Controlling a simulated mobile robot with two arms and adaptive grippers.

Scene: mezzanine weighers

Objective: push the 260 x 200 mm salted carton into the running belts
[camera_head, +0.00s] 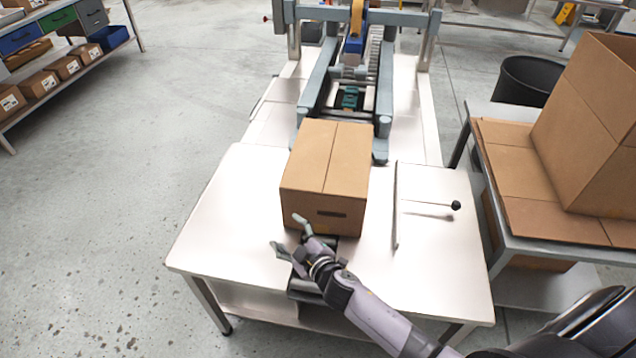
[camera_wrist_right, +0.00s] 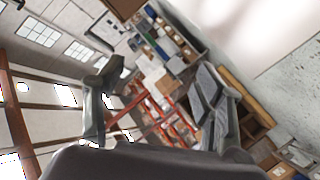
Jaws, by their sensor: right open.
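The closed brown carton (camera_head: 328,160) stands upright on the white table, its far end at the mouth of the belt machine (camera_head: 350,60). A dark handle slot shows on its near face. My right gripper (camera_head: 287,232) is open and empty at the carton's near left corner, its fingers pointing left. I cannot tell whether a finger touches the carton. In the right wrist view both open fingers (camera_wrist_right: 158,95) show with nothing between them. My left gripper is not in view.
A guide rail with a black knob (camera_head: 456,205) stands right of the carton. A side table (camera_head: 560,246) at the right holds an open carton (camera_head: 590,110). A black bin (camera_head: 530,80) stands behind it. The white table (camera_head: 220,220) is clear to the left.

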